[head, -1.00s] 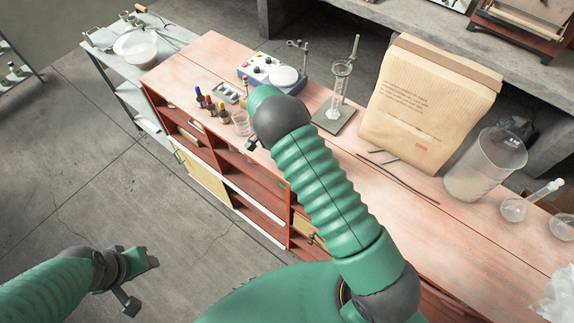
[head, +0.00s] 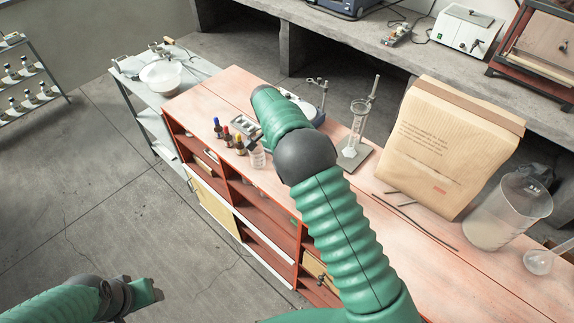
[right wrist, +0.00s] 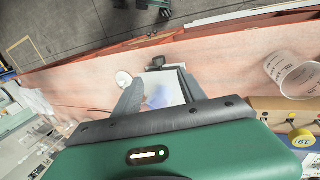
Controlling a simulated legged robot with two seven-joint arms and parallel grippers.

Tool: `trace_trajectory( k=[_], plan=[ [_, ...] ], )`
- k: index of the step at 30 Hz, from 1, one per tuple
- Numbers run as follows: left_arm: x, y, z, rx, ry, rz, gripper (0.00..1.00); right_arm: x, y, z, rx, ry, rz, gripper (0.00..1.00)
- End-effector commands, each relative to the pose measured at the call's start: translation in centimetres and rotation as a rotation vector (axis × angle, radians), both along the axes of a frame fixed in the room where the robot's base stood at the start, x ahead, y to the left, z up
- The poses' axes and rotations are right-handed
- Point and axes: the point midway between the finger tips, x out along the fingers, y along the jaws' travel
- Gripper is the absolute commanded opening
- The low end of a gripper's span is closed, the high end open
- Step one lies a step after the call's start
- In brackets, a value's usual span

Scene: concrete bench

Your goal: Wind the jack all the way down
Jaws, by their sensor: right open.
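I cannot clearly make out the jack in the head view; my right arm covers part of the bench top. In the right wrist view my right gripper (right wrist: 160,76) is open, its two grey fingers apart. A pale rectangular plate (right wrist: 170,86) with a bluish patch shows between and beyond the fingers, with a dark knob-like part (right wrist: 156,63) at its far end. It may be the jack; contact cannot be told. My right gripper's fingers are hidden in the head view.
Dropper bottles (head: 227,137) and a small beaker (head: 257,157) stand left of my right arm. Right of it are a measuring cylinder (head: 357,128) on a stand, a paper bag (head: 455,145) and a large beaker (head: 508,212). Thin rods (head: 420,220) lie in front of the bag.

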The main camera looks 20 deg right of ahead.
Motion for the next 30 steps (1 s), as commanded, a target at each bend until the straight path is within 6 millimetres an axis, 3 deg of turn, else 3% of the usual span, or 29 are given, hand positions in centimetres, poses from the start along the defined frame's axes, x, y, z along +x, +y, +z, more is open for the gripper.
trace_trajectory(
  k=[3,7,20,23,26,30],
  plan=[
    [0.0,0.0,-0.4,0.000,0.000,0.000,0.49,1.0,0.3,2.5,-0.001,-0.003,0.001,0.49],
    [0.0,0.0,-0.4,0.000,0.000,0.000,0.49,1.5,0.5,4.1,0.000,0.000,-0.001,0.49],
    [0.0,0.0,-0.3,0.000,0.000,0.000,0.49,1.3,0.5,4.6,0.017,-0.009,0.020,0.49],
    [0.0,0.0,-0.3,0.000,0.000,0.000,0.49,0.3,0.3,4.7,0.070,-0.049,0.100,0.49],
    [0.0,0.0,-0.3,0.000,0.000,0.000,0.49,-1.9,0.6,4.5,0.146,-0.125,0.267,0.49],
    [0.0,0.0,-0.4,0.000,0.000,0.000,0.49,-7.2,2.3,3.8,0.218,-0.250,0.587,0.49]
  ],
)
